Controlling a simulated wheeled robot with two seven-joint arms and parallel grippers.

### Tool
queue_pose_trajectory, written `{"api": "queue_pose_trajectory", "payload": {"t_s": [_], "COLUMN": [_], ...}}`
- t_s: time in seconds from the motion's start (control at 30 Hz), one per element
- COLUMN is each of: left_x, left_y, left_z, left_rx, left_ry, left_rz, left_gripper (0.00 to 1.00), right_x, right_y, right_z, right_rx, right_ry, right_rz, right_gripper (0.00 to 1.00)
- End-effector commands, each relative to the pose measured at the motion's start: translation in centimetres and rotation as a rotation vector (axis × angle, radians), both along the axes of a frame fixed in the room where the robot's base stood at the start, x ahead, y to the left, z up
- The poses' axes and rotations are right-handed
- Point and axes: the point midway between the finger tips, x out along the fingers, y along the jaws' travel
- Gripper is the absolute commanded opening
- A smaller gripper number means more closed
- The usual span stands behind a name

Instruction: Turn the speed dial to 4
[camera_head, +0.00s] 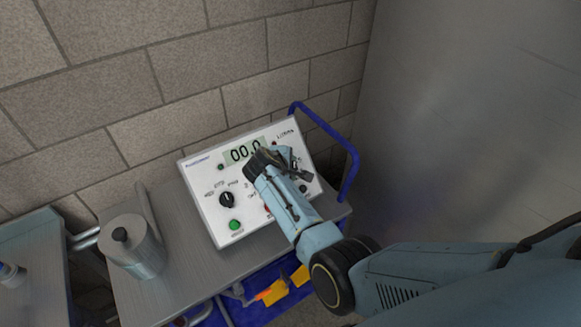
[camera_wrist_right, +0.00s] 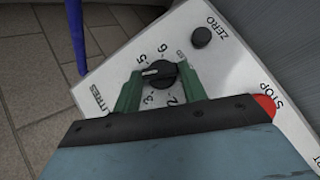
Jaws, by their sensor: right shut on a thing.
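My right gripper (camera_wrist_right: 160,92) is shut on the dial, a green finger on either side. In the head view my right gripper (camera_head: 290,175) covers the panel's right part and hides the dial. My left gripper is not in view.
The panel has a display (camera_head: 243,151) reading 00.0, another black knob (camera_head: 227,199), a green button (camera_head: 235,225), a red STOP button (camera_wrist_right: 265,106) and a black ZERO button (camera_wrist_right: 202,37). A lidded metal pot (camera_head: 135,250) stands left. A blue rail (camera_head: 350,170) rises right.

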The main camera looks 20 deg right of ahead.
Motion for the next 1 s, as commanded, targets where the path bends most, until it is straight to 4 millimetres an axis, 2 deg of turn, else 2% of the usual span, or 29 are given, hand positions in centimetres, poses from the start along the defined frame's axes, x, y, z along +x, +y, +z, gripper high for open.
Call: {"api": "queue_pose_trajectory", "payload": {"t_s": [0.33,0.37,0.5,0.83,1.0], "left_x": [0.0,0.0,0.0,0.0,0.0], "left_y": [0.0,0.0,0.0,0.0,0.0], "left_z": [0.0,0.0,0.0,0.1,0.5], "left_rx": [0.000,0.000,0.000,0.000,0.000], "left_ry": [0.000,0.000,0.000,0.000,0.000], "left_rz": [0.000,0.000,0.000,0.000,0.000], "left_gripper": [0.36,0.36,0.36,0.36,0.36], "right_x": [-0.1,-0.1,-0.1,-0.1,-0.7], "right_y": [-0.1,-0.1,-0.1,0.1,1.0], "right_z": [-0.1,-0.1,-0.1,0.1,1.3], "right_rx": [0.002,0.002,0.002,0.001,0.003], "right_ry": [0.001,0.001,0.001,0.000,-0.002], "right_rz": [-0.003,-0.003,-0.003,-0.002,-0.001], "right_gripper": [0.19,0.44,0.63,0.64,0.64]}}
